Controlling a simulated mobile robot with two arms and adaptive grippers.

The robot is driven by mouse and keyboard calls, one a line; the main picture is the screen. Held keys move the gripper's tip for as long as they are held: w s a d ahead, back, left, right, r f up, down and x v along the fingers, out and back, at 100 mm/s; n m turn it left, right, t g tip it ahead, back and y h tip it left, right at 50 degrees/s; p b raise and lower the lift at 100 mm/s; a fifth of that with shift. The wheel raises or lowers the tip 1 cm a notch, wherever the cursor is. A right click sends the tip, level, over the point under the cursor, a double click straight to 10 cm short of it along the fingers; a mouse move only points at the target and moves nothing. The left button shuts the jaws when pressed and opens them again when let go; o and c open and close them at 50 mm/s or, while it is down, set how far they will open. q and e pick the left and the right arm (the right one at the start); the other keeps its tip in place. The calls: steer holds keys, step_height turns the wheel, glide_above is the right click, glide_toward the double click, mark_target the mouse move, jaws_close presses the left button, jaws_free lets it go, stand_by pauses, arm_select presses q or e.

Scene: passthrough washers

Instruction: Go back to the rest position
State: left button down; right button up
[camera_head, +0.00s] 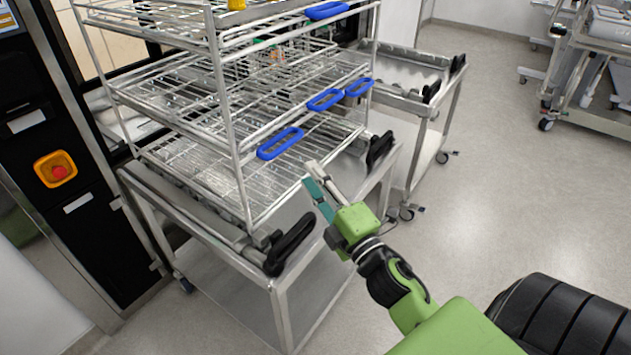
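My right gripper (312,174) is in the middle of the view, at the end of my green and black arm. Its two fingers, one teal and one grey, point up and left with a gap between them, and nothing shows between them. It appears in front of the right side of the wire rack (240,175) and over the cart's front edge in the picture. I cannot tell whether it touches either. My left gripper is not in view.
The multi-level rack with blue handles (279,143) stands on a steel cart (283,310) with black handles (290,243), beside a black machine panel (75,190). A second cart (400,75) stands behind. Another cart (590,55) is far right. The floor (500,180) between is clear.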

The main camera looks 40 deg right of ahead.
steer(key=shift+s, duration=0.3)
steer(key=shift+f, duration=0.1)
